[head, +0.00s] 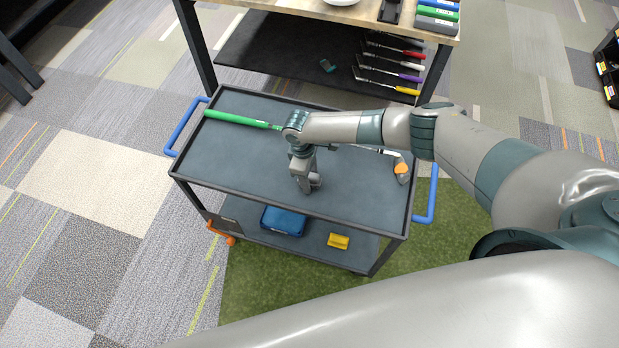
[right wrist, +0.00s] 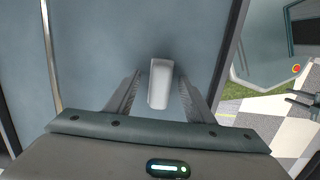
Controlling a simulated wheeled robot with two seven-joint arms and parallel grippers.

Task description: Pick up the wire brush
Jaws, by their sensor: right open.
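A pale grey, rounded block (right wrist: 160,84) lies on the cart top in the right wrist view, probably the wire brush; its bristles cannot be made out. My right gripper (head: 306,184) points down low over the cart's top tray. In the right wrist view my right gripper (right wrist: 160,92) is open, with one finger on each side of the block and gaps between. In the head view the gripper largely hides the block. My left gripper is not in view.
A club with a green grip (head: 236,119) lies across the cart (head: 240,170), partly hidden behind my right arm. Its grey and orange head (head: 402,168) is at the right end. Blue handles rise at both cart ends. A workbench (head: 345,12) stands behind.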

